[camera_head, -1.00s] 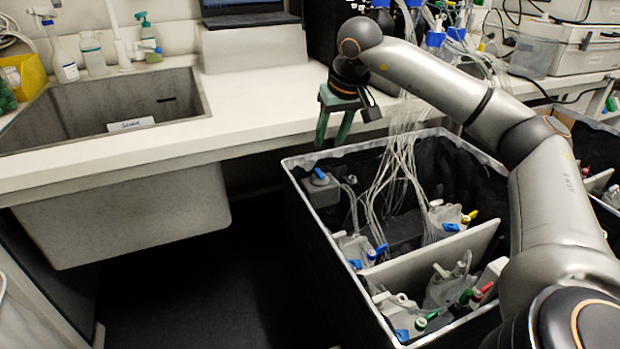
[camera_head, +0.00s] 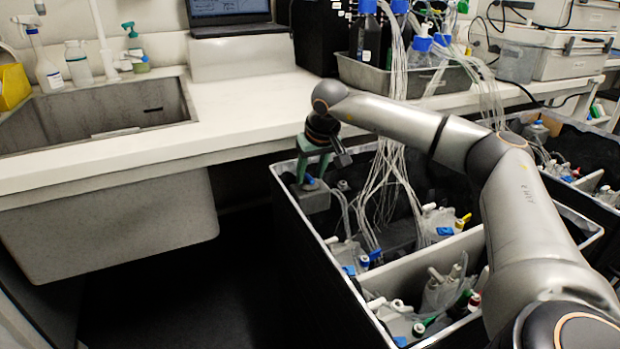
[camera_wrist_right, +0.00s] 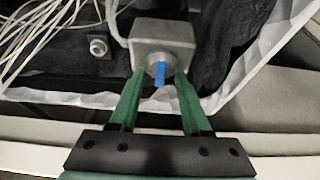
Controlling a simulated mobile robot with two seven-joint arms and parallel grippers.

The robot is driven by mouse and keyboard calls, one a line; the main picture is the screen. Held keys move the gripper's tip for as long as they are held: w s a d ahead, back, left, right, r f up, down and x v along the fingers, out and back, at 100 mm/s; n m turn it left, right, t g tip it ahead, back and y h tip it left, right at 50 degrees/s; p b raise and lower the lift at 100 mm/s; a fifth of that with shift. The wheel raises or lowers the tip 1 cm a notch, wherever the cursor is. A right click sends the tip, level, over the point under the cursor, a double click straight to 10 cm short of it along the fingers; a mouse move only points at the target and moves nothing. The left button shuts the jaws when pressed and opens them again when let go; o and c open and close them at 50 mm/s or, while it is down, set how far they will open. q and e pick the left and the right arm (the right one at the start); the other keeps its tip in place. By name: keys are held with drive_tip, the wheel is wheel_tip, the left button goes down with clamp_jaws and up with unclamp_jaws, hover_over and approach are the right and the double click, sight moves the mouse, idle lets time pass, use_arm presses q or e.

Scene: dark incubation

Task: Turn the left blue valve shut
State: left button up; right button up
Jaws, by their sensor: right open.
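The left blue valve (camera_head: 310,181) sits on a grey box (camera_head: 315,201) at the back left corner of the black bin. In the right wrist view the blue handle (camera_wrist_right: 160,73) stands out from a round collar on the grey box (camera_wrist_right: 163,37). My right gripper (camera_head: 311,180) is open, with its green fingers pointing down at the valve. In the right wrist view its fingertips (camera_wrist_right: 160,76) lie on either side of the handle, with a visible gap on each side. My left gripper is not in view.
The black bin (camera_head: 287,172) has a pale liner rim, a light divider and several tubed vessels with coloured caps. Thin clear tubes (camera_head: 385,190) hang just right of my right gripper. The counter (camera_head: 250,115) runs behind, with a sink at left.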

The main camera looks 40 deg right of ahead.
drive_tip(key=shift+w+f, duration=0.1)
drive_tip(key=shift+f, duration=0.15)
clamp_jaws()
idle(0.5)
